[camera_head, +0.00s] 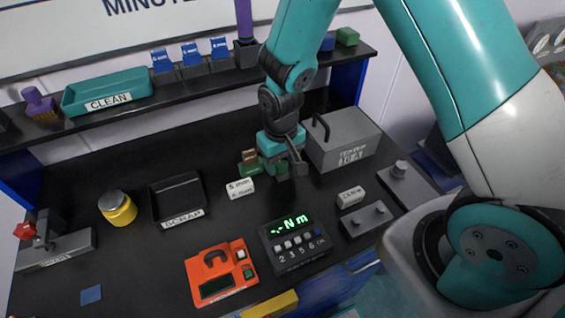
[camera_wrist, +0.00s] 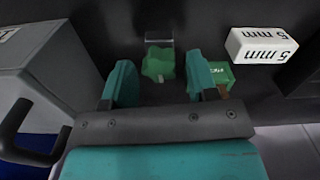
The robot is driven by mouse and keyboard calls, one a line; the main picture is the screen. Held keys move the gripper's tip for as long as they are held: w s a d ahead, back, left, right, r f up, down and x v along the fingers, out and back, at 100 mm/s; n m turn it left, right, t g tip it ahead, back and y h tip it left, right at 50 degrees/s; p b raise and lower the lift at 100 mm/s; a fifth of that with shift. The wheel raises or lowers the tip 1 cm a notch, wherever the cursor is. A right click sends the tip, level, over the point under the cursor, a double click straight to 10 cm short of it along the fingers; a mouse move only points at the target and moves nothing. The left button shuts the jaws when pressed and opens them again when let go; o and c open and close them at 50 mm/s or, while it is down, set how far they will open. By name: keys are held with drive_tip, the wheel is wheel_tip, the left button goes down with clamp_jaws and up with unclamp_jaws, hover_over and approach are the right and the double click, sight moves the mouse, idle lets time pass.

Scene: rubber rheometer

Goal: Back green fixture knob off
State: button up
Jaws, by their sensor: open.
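The green fixture knob (camera_wrist: 160,63) is a lobed green piece with a small grey plate at its far side. In the wrist view it shows between the tips of my gripper (camera_wrist: 162,78). The two teal fingers stand apart with a gap on each side of the knob, and I see no contact. A green block (camera_wrist: 221,76) with a small white mark is partly hidden behind the right finger. In the head view my gripper (camera_head: 284,158) points down over the bench, with the green block (camera_head: 250,163) just left of it. The knob is hard to tell there.
A grey box with a black handle (camera_head: 341,140) stands close right of my gripper. A white 5 mm block (camera_wrist: 262,45) lies near the knob. The orange device (camera_head: 219,274), keypad display (camera_head: 294,244), black tray (camera_head: 176,199) and yellow jar (camera_head: 117,209) stand farther off.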

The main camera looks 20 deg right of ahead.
drive_tip(key=m, duration=0.3)
drive_tip(key=shift+m, duration=0.3)
drive_tip(key=m, duration=0.4)
drive_tip(key=c, duration=0.8)
drive_tip(key=n, duration=0.4)
drive_tip(key=shift+n, duration=0.3)
drive_tip(key=n, duration=0.4)
drive_tip(key=shift+n, duration=0.3)
